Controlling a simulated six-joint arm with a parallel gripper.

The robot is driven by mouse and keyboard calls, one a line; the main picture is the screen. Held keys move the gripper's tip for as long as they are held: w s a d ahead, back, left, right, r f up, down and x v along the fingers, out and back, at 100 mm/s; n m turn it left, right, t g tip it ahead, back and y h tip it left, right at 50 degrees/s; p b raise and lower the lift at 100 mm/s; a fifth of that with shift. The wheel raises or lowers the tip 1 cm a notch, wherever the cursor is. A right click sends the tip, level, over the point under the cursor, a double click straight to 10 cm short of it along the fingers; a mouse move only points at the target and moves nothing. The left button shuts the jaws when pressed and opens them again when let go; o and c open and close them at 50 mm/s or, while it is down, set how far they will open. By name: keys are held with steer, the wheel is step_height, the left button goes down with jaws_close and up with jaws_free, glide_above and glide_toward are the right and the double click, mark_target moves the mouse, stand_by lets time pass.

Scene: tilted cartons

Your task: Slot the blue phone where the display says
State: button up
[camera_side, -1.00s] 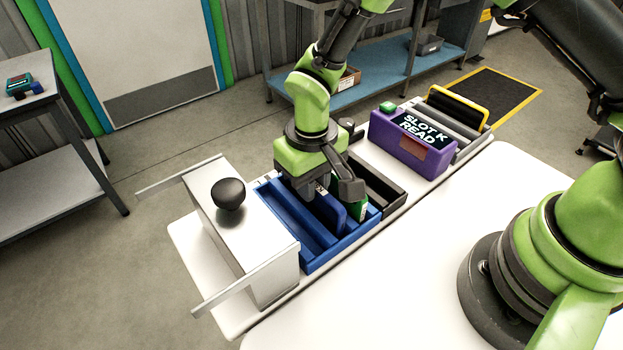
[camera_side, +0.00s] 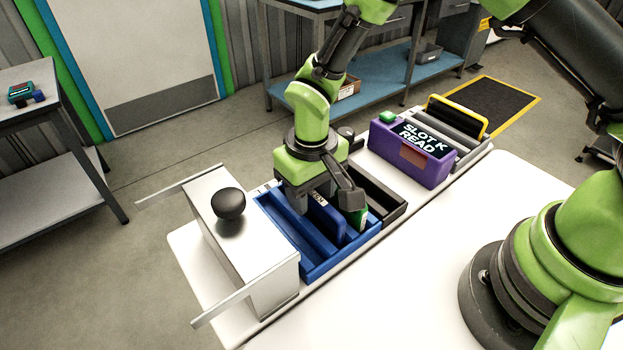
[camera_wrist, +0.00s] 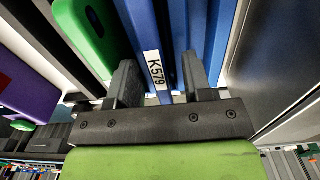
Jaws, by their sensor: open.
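The blue phone (camera_side: 328,216) stands on edge in a slot of the blue rack (camera_side: 285,222). Its end carries a white label reading K579, clear in the wrist view (camera_wrist: 140,35). My gripper (camera_side: 312,194) is open just above the phone's labelled end. In the wrist view the phone lies between the spread fingers (camera_wrist: 160,82), with gaps beside it. A green phone (camera_side: 358,216) stands in the same rack to the right, partly hidden by my gripper. The purple display unit (camera_side: 412,160) reads "SLOT K READ".
A white box (camera_side: 240,235) with a black knob (camera_side: 230,203) and side rails stands left of the blue rack. A black rack (camera_side: 385,190) sits right of it. Beyond the display, a grey rack (camera_side: 470,150) holds a yellow-edged item (camera_side: 458,113). The white table front is clear.

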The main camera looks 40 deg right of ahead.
step_height(320, 180, up, 10)
steer(key=shift+f, duration=0.2)
steer(key=shift+r, duration=0.1)
step_height(320, 180, up, 7)
stand_by(0.8)
steer(key=s+d+r+m+t+y, duration=0.2)
steer(key=s+d+r+t, duration=0.1)
steer(key=s+d+r, duration=0.45)
steer(key=s+d+r+m+t, duration=0.1)
steer(key=s+d+m+t, duration=0.1)
steer(key=s, duration=0.7)
steer(key=shift+d+r+t, duration=0.35)
steer(key=shift+d+t, duration=0.3)
steer(key=shift+t, duration=0.45)
